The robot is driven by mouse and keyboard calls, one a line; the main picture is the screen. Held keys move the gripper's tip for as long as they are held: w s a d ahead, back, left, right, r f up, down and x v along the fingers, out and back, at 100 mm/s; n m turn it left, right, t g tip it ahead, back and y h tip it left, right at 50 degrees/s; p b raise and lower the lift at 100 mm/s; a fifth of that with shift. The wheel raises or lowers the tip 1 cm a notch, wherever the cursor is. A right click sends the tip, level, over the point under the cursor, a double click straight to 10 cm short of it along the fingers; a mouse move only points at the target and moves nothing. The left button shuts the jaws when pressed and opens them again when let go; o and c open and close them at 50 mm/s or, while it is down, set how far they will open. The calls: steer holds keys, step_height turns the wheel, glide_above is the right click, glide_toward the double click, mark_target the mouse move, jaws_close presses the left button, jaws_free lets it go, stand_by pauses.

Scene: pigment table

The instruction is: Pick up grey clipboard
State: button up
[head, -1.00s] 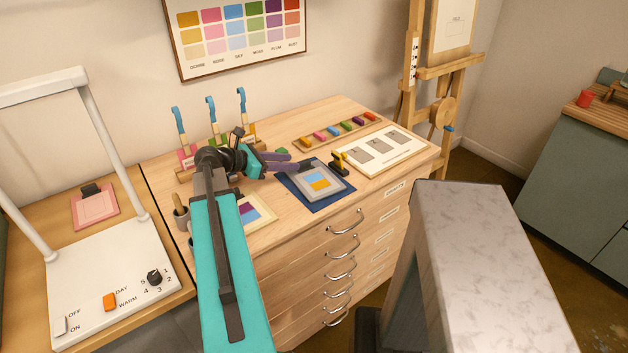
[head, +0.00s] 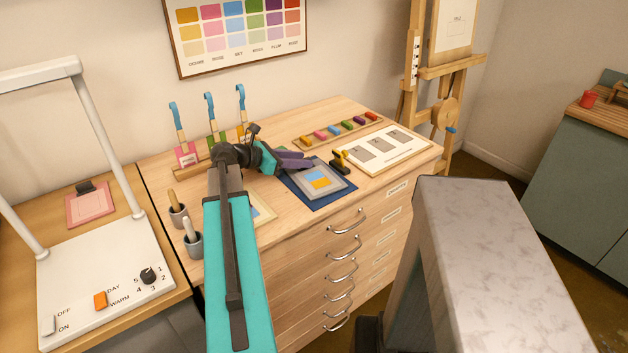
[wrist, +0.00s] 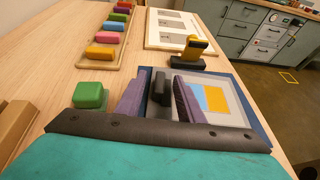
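The grey clipboard (head: 337,183) lies flat on a dark blue mat (head: 322,203) near the table's front edge. It carries a sheet with blue and yellow patches. In the wrist view the clipboard (wrist: 237,103) is at the right, partly hidden by a finger. My gripper (head: 297,162) is low over its left side. In the wrist view the two purple fingers of my gripper (wrist: 160,100) stand apart, with an upright black piece (wrist: 161,85), seemingly the clipboard's clip, between them. I cannot tell whether they touch it.
A green block (wrist: 90,95) sits just left of my fingers. A yellow-and-black tool (head: 341,162) stands close behind the clipboard. A tray of coloured blocks (head: 304,147) and a white board (head: 409,153) lie farther back. A pink clipboard (head: 90,205) lies far left.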

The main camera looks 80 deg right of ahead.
stand_by(0.4)
jaws_close()
steer(key=shift+r, duration=0.2)
steer(key=shift+r, duration=1.5)
steer(key=b, duration=0.1)
glide_above(318, 182)
steer(key=shift+w+r, duration=0.1)
steer(key=shift+w, duration=0.2)
steer(key=shift+b, duration=0.55)
steer(key=shift+s+f+b, duration=0.1)
steer(key=shift+f+b, duration=0.1)
steer(key=shift+b, duration=0.5)
steer(key=shift+s+b, duration=0.15)
steer(key=shift+b, duration=1.05)
